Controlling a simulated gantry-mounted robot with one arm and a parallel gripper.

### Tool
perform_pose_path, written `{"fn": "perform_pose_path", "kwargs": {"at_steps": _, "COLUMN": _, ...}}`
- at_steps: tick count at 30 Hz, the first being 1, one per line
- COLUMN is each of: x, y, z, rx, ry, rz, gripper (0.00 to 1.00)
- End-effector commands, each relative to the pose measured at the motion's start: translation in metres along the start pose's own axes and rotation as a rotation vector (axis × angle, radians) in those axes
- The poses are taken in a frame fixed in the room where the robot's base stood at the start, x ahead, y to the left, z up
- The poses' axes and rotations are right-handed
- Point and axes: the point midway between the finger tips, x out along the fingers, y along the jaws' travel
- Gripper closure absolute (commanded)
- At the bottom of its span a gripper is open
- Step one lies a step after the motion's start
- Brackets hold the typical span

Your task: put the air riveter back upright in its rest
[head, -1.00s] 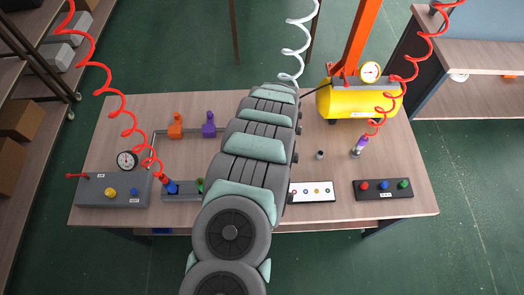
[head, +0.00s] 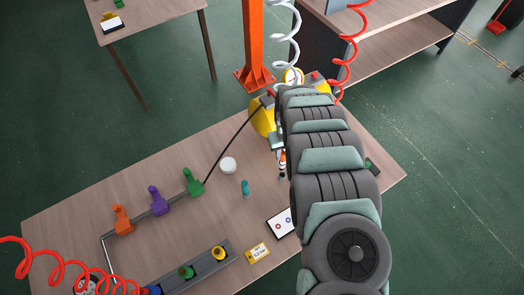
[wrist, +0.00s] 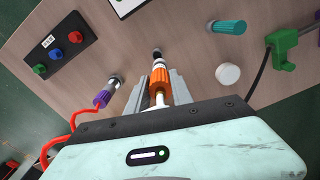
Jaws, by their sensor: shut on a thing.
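The tool in my gripper, which I take to be the air riveter, has an orange body (wrist: 158,82) and a pale stem toward the gripper. In the wrist view its far end meets a small dark piece (wrist: 157,54), perhaps the rest; I cannot tell whether the tool is seated in it. My gripper (wrist: 155,94) is shut on the orange body, one finger on each side. In the head view the tool (head: 283,163) shows beside my arm, low over the table.
A teal cylinder (wrist: 229,27) and a white puck (wrist: 228,74) stand to the right. A green valve (wrist: 285,47) is beyond them. A button box (wrist: 59,51) is at left. The yellow tank (head: 264,118) and orange post (head: 254,45) are behind. Coiled hoses hang overhead.

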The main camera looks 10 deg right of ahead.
Motion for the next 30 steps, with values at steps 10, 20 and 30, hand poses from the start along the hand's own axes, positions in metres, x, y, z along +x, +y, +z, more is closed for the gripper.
{"fn": "perform_pose_path", "kwargs": {"at_steps": 10, "x": 0.0, "y": 0.015, "z": 0.007, "rx": 0.012, "ry": -0.001, "rz": 0.001, "gripper": 1.0}}
{"fn": "perform_pose_path", "kwargs": {"at_steps": 20, "x": 0.003, "y": 0.014, "z": 0.007, "rx": 0.008, "ry": -0.001, "rz": 0.0, "gripper": 1.0}}
{"fn": "perform_pose_path", "kwargs": {"at_steps": 30, "x": 0.034, "y": 0.013, "z": 0.008, "rx": 0.007, "ry": -0.002, "rz": 0.0, "gripper": 1.0}}
